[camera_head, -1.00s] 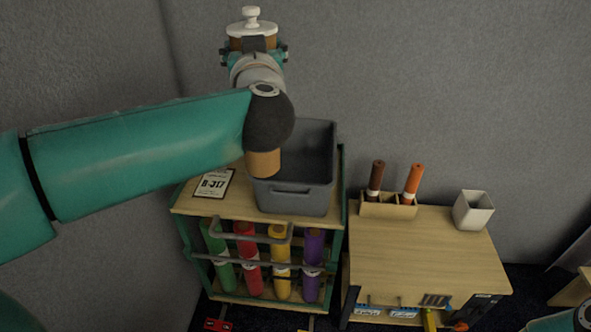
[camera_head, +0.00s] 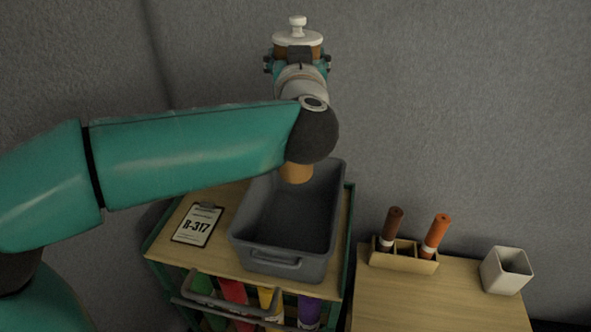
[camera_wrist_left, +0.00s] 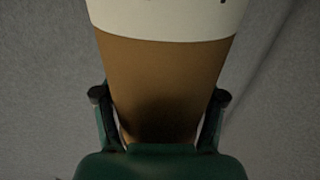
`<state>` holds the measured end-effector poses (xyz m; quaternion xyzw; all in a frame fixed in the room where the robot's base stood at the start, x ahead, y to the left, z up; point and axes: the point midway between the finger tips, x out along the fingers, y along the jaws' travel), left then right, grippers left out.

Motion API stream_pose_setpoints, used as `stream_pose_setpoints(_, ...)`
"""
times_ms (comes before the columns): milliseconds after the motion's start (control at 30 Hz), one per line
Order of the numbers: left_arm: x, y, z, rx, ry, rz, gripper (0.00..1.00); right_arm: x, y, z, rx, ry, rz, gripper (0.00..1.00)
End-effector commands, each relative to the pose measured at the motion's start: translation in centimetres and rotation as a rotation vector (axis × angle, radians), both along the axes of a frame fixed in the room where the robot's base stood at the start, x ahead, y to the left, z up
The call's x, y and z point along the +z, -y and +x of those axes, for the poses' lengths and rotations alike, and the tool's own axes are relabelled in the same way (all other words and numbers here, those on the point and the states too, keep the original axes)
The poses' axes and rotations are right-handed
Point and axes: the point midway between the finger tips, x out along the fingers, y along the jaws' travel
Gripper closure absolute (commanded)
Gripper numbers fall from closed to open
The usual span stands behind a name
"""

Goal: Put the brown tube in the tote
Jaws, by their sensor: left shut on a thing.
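The brown tube (camera_wrist_left: 160,85) fills the left wrist view, with a white band across it. My left gripper (camera_head: 297,66) is shut around it, one finger on each side. In the head view a white knobbed cap (camera_head: 298,36) shows at the top of the held tube, which looks upright. A tan end (camera_head: 297,172) shows below my wrist, over the far part of the tote; my arm hides the stretch between. The grey tote (camera_head: 287,254) stands open on the cart, with nothing visible inside. My right gripper is not in view.
A clipboard (camera_head: 197,224) marked R-317 lies left of the tote. Several coloured tubes stand in the cart below. On the right-hand table (camera_head: 430,300) a wooden rack (camera_head: 403,258) holds a dark brown and an orange tube, beside a white square cup (camera_head: 506,270). A grey wall is behind.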

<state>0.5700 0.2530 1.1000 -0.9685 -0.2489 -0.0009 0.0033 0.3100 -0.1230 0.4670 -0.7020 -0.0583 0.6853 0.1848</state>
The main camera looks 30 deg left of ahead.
Motion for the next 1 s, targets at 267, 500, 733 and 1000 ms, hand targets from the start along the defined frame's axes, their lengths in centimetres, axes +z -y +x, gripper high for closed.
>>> stream_pose_setpoints(267, -7.8, -0.7, -0.3, 0.014, -0.004, 0.003, 0.91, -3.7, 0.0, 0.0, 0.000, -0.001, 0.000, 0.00)
stream_pose_setpoints(500, -12.1, -0.8, -0.4, 0.016, 0.000, 0.001, 0.91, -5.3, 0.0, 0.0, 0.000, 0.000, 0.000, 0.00)
stream_pose_setpoints(733, -13.7, -0.9, -0.4, 0.017, 0.000, 0.001, 0.91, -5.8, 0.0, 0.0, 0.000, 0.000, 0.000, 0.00)
stream_pose_setpoints(1000, -18.0, -0.9, -0.4, 0.017, -0.001, 0.002, 0.91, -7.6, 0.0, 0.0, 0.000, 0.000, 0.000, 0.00)
